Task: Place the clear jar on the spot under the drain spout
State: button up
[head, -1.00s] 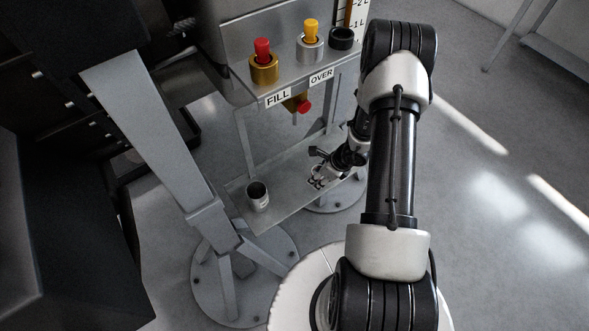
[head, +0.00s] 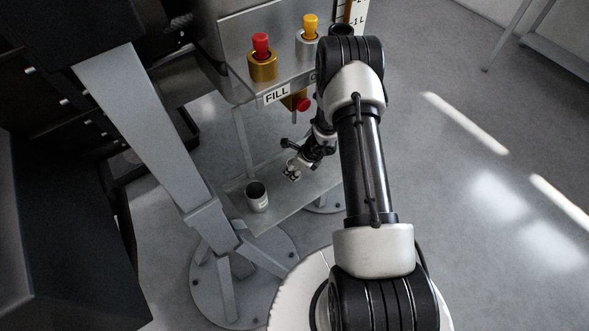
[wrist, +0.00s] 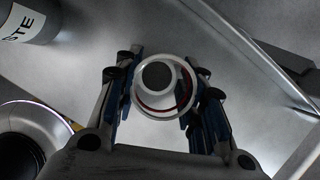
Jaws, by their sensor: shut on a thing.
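My gripper (head: 292,171) is low over the metal shelf (head: 268,216), to the right of the dark-mouthed cup. In the wrist view my gripper (wrist: 160,100) is shut on the clear jar (wrist: 163,115), with a blue-padded finger on each side. The jar shows as a pale ring seen from above, with a red line inside. A dark round patch shows through its middle; I cannot tell whether this is the spot. The drain spout with its red knob (head: 304,103) hangs below the panel, above and behind my gripper. Whether the jar touches the shelf is unclear.
A grey cup (head: 257,198) with a dark mouth stands on the shelf's left part; its label ends in "TE" in the wrist view (wrist: 25,25). The panel carries a red-topped fitting (head: 262,60) and a yellow-topped one (head: 309,38). A grey stand leg (head: 150,130) rises at left.

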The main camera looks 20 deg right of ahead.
jog(key=shift+f, duration=0.2)
jog(key=o, duration=1)
jog(key=shift+c, duration=0.2)
jog(key=shift+r, duration=0.1)
jog(key=shift+r, duration=0.2)
jog(key=p+v, duration=0.4)
jog(key=v, duration=0.8)
jog(key=shift+s+f, duration=0.1)
jog(key=shift+f, duration=0.05)
